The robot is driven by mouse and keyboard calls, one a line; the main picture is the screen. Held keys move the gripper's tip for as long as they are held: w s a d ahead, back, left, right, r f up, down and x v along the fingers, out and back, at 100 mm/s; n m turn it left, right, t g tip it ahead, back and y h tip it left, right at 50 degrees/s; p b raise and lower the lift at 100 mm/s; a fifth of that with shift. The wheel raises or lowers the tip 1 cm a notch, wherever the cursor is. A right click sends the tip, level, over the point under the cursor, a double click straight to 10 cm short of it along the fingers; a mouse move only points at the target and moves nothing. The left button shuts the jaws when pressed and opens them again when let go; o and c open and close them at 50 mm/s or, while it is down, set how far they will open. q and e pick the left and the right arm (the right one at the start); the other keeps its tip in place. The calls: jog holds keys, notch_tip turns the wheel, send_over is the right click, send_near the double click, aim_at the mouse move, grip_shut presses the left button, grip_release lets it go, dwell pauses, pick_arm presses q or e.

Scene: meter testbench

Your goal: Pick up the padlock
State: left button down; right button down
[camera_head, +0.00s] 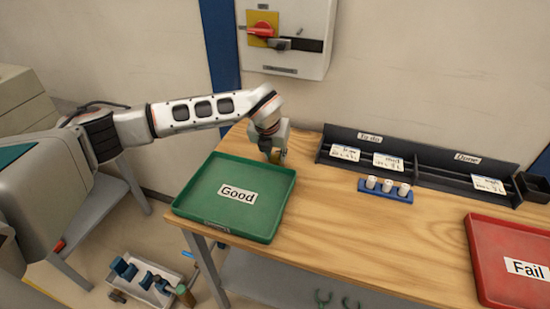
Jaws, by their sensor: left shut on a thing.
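My left arm reaches in from the left, over the back of the green tray. My left gripper (275,154) points down at the back left of the wooden table, just behind the tray's back right corner. It is shut on a small brass-yellow thing, which looks like the padlock (279,156). Only a sliver of the padlock shows beside the fingers; the rest is hidden. I cannot tell whether it touches the table. My right gripper is not in view.
The green "Good" tray (190,205) lies at the table's left end. A black card rack (440,180), a blue holder with white pieces (370,190) and a red "Fail" tray (500,240) stand to the right. A switch box (310,18) hangs above. The middle of the table (380,240) is clear.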

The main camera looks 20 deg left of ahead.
aim_at(275, 159)
pick_arm(q)
notch_tip(275, 159, up, 19)
jog(key=b, duration=0.1)
dwell(0.7)
